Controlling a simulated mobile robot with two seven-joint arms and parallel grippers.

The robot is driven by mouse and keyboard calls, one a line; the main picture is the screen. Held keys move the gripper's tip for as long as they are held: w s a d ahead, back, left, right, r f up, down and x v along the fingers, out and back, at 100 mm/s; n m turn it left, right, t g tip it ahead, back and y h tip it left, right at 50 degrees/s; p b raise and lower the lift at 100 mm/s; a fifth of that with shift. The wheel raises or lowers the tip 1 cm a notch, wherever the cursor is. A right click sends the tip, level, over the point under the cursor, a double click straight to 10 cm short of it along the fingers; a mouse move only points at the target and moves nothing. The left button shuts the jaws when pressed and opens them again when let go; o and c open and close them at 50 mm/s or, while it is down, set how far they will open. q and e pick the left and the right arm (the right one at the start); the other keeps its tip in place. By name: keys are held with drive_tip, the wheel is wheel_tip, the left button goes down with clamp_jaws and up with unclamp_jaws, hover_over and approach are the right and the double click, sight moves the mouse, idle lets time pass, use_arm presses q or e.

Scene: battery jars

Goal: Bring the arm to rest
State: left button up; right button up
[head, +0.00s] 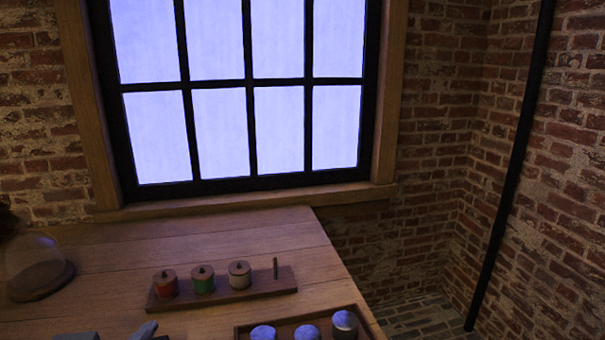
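No arm or gripper shows clearly in the head view. A small grey-blue shape (145,330) is cut off by the bottom edge at the left. I cannot tell what it is. A tray (243,331) at the bottom edge holds round grey-topped jars (345,322), and its near part is cut off. Behind it on the wooden table (215,240) is a rack (222,300) with a red spool (165,285), a green spool (203,281) and a pale spool (240,277). Its right peg (275,268) is bare.
A glass dome (36,262) on a dark base stands at the table's left. The table ends at its right edge, with brick floor (425,318) beyond. A dark pipe (515,170) runs down the right wall. A window (220,130) is behind. The table's back is clear.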

use_arm(q)
drive_tip(key=s+a+f+n+g, duration=0.1)
drive_tip(key=s+f+n+g, duration=0.55)
drive_tip(key=s, duration=0.35)
drive_tip(key=s+a+f+n+g, duration=0.1)
drive_tip(key=s+f+n+g, duration=0.5)
drive_tip(key=s, duration=0.5)
drive_tip(key=w+d+f+m+t+h+p, duration=0.2)
drive_tip(key=w+d+f+t+p, duration=0.1)
drive_tip(key=w+f+t, duration=0.3)
drive_tip(key=shift+w+f+t, duration=0.35)
drive_tip(key=shift+w+t, duration=0.1)
drive_tip(key=shift+t, duration=0.4)
